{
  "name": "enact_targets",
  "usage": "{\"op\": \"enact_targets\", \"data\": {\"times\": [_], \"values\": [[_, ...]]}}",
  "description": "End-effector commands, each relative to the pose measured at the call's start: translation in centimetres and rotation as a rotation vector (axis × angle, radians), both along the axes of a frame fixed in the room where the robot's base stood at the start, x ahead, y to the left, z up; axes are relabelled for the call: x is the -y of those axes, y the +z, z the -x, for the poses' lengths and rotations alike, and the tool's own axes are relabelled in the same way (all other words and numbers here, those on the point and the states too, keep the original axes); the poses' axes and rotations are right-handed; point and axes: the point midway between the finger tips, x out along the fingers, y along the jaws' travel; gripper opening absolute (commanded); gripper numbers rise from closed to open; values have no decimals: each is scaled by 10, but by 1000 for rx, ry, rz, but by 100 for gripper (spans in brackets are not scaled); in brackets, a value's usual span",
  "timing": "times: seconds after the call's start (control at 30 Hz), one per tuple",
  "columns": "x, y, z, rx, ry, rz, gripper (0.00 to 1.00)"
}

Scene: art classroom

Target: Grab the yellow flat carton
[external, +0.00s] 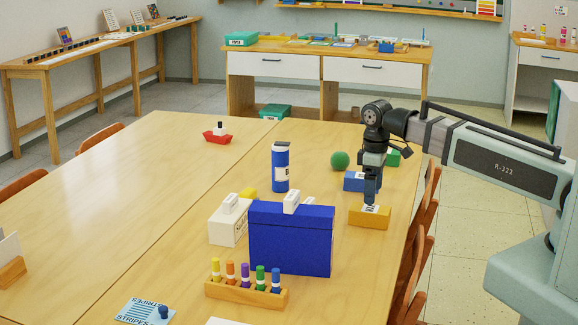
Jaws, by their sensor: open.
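A flat yellow carton (369,218) with a white label on top lies on the table near its right edge. My gripper (371,200) points straight down, open, directly above the carton, with its fingertips at or close to the top face. I cannot tell whether the fingers touch the carton or straddle it. Another small yellow thing (248,193) shows partly behind the white box, mostly hidden.
A blue bottle (280,168), large blue case (290,243), white box (226,225) and marker rack (246,291) stand left. A red boat (217,134) sits farther back.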

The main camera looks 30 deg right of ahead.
Motion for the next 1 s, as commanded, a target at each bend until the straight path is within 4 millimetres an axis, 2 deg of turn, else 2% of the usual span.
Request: {"op": "enact_targets", "data": {"times": [0.2,0.57,1.0], "values": [[0,-18,0,0,-1,0,94],[0,-30,-2,-1,-1,1,94],[1,-72,-7,0,-1,0,94]]}}
